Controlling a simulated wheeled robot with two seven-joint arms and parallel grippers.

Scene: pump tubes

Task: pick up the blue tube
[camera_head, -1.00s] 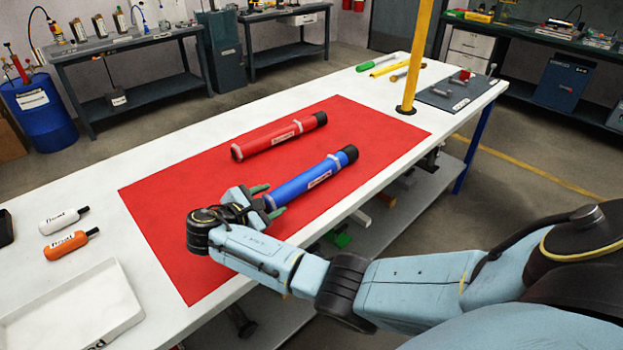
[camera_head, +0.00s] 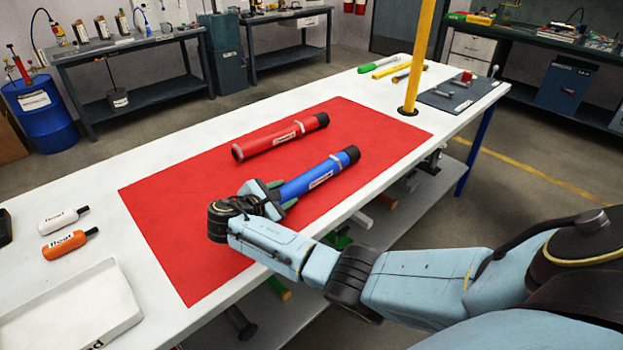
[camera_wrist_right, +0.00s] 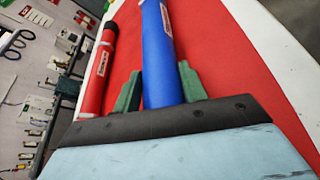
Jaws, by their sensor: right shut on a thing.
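The blue tube (camera_head: 318,176) has a black far end and a white label. It appears to lie on the red mat (camera_head: 200,225), nearer the front edge of the white table than the red tube. My right gripper (camera_head: 280,195) is shut on the near end of the blue tube. In the right wrist view, its green fingers stand on either side of the blue tube (camera_wrist_right: 158,50), which runs away from the palm. The gripper hides the tube's near end. My left gripper is not in view.
The red tube (camera_head: 280,137) lies behind the blue one, with mat between them. A yellow post (camera_head: 420,60) stands beyond the mat.

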